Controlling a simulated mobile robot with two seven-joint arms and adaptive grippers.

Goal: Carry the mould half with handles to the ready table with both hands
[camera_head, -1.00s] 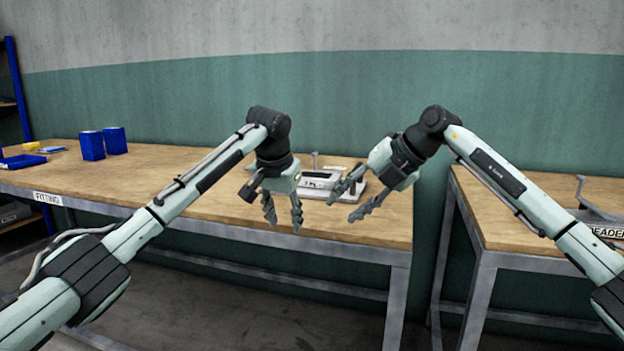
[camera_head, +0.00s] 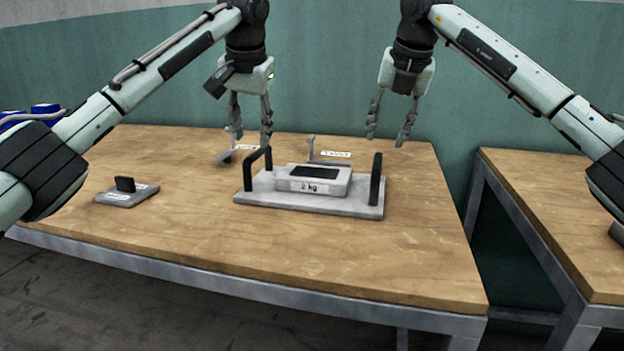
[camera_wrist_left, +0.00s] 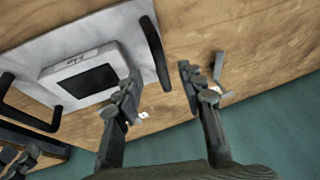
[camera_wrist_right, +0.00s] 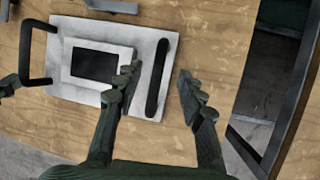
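The mould half is a grey plate (camera_head: 245,198) with a raised block and an upright black handle at each end, the left handle (camera_head: 257,166) and the right handle (camera_head: 376,178). It stands on the wooden fitting table (camera_head: 230,255). My left gripper (camera_head: 250,138) is open and empty, fingers pointing down, above the left handle; the left wrist view shows that handle (camera_wrist_left: 155,52) apart from the fingers. My right gripper (camera_head: 387,137) is open and empty above the right handle, which also shows in the right wrist view (camera_wrist_right: 157,78). The ready table (camera_head: 540,190) is at the right.
A small grey plate with a black upright tab (camera_head: 127,191) lies left of the mould half. Small grey metal pieces with labels (camera_head: 330,154) lie behind it. Blue containers (camera_head: 45,109) stand at far left. A gap separates the two tables; the front tabletop is clear.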

